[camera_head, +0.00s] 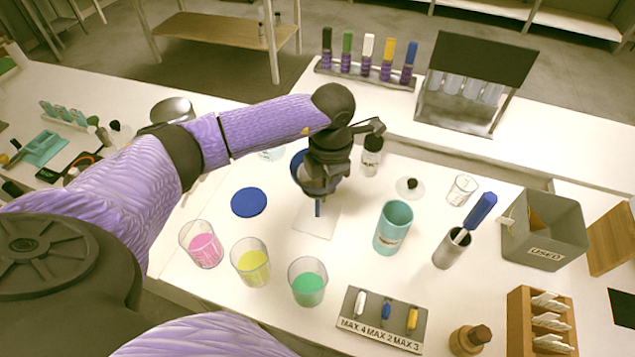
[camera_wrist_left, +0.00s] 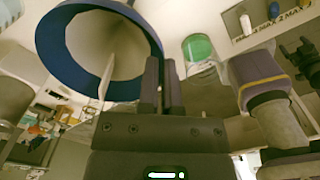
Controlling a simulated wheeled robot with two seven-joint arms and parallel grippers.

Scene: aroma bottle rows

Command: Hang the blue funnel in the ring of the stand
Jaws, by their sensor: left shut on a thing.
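My left gripper (camera_head: 322,188) is shut on the blue funnel (camera_head: 299,168) above the middle of the table. In the head view the gripper hides much of the funnel. In the left wrist view the wide mouth with its thick blue rim (camera_wrist_left: 75,70) shows beside the shut fingers (camera_wrist_left: 161,85). A white square plate (camera_head: 317,222), perhaps the stand's base, lies below the gripper with a short blue piece above it. I cannot make out the ring. A dark jointed part at the right edge of the left wrist view may be my right gripper (camera_wrist_left: 303,60), its jaws unclear.
Beakers with pink (camera_head: 205,248), yellow (camera_head: 251,263) and green liquid (camera_head: 308,284) stand in front. A teal cup (camera_head: 393,230) and a metal cup (camera_head: 451,249) stand to the right, near a grey bin (camera_head: 545,232). A blue disc (camera_head: 249,202) lies left; a dropper bottle (camera_head: 371,157) stands behind.

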